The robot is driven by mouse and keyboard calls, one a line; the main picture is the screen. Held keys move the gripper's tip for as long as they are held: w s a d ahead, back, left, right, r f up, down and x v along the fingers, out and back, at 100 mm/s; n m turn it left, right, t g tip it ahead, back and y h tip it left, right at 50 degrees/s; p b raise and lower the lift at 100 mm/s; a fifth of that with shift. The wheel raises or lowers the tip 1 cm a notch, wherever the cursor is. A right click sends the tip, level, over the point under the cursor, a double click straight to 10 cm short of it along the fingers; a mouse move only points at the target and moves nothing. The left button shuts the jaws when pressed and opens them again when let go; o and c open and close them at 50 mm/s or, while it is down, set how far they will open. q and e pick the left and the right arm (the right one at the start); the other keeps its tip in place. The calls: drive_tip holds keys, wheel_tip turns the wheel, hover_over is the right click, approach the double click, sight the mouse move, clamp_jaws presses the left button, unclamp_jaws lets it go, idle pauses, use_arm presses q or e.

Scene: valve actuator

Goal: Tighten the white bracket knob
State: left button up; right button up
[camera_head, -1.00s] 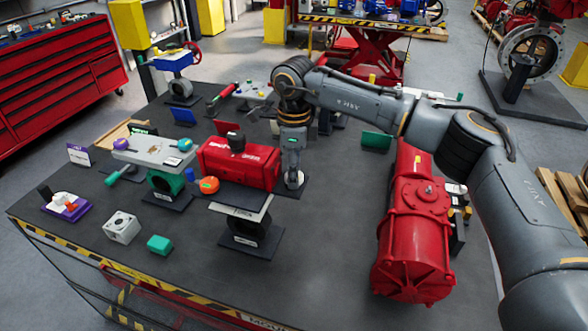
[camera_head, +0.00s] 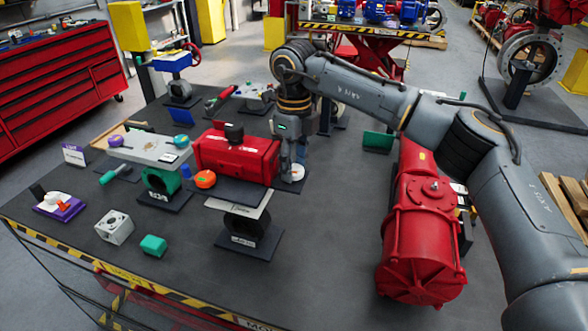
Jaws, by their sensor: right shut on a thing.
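My right gripper (camera_head: 287,163) points down at the right end of the red actuator (camera_head: 237,157). Its fingers are shut at a small white round part (camera_head: 297,173), which looks like the white knob; the gripper hides part of it and the exact contact. The actuator lies level above a light bracket plate (camera_head: 238,205) on a dark valve body (camera_head: 245,228). An orange knob (camera_head: 205,179) sits at the actuator's left end. My left gripper is not in view.
A white plate (camera_head: 147,148) with purple and blue knobs stands on a green valve to the left. A grey block (camera_head: 114,227) and a green block (camera_head: 153,245) lie near the front edge. A large red cylinder (camera_head: 425,235) stands at right. The table's front middle is clear.

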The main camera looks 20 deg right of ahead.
sight(294, 169)
drive_tip(key=shift+m+b, duration=0.3)
drive_tip(key=shift+m, duration=0.3)
drive_tip(key=o, duration=1.1)
drive_tip(key=shift+o, duration=0.2)
wheel_tip(294, 169, up, 12)
